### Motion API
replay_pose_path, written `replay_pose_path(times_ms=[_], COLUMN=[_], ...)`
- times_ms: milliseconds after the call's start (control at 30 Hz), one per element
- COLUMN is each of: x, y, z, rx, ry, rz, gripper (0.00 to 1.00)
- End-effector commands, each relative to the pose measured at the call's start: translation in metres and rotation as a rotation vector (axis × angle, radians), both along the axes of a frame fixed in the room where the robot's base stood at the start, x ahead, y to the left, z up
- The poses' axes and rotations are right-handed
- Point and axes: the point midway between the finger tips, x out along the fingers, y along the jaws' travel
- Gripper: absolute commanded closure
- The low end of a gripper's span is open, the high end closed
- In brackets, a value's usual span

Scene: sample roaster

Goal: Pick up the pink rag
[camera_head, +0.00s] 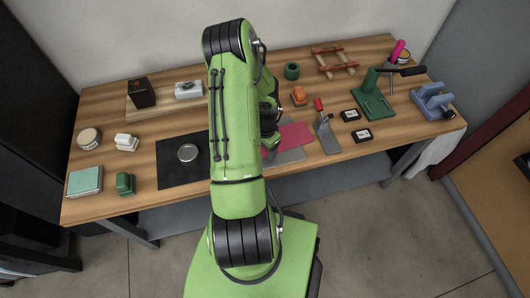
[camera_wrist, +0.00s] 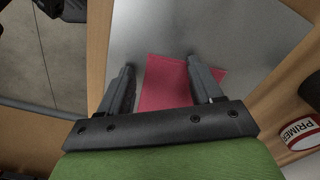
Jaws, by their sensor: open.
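The pink rag (camera_head: 294,135) lies flat on a grey metal sheet (camera_head: 290,156) near the front middle of the table, just right of my arm. In the wrist view the rag (camera_wrist: 166,82) lies on the grey sheet (camera_wrist: 215,38), between and ahead of my fingers. My gripper (camera_wrist: 162,78) is open and empty, with one finger at the rag's left and the other over its right part. The gripper body hides the rag's near end. In the head view my arm covers the rag's left part, and the fingertips are hidden.
A scraper-like tool with a red handle (camera_head: 319,106) stands close right of the sheet. A black mat (camera_head: 172,174) with a round tin lies left of my arm. A labelled round container (camera_wrist: 300,133) shows at right in the wrist view.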

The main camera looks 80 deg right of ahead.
Motion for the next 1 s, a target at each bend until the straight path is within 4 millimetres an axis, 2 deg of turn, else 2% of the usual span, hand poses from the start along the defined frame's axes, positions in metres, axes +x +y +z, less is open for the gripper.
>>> replay_pose_path(times_ms=[67,800,1000], x=[-0.0023,-0.0030,-0.0028], y=[0.0034,0.0044,0.0045], z=[-0.0025,-0.0033,-0.0034], rx=[0.011,0.014,0.014], ry=[0.007,0.008,0.008], rz=[-0.002,-0.003,-0.003], gripper=[0.44,1.00,1.00])
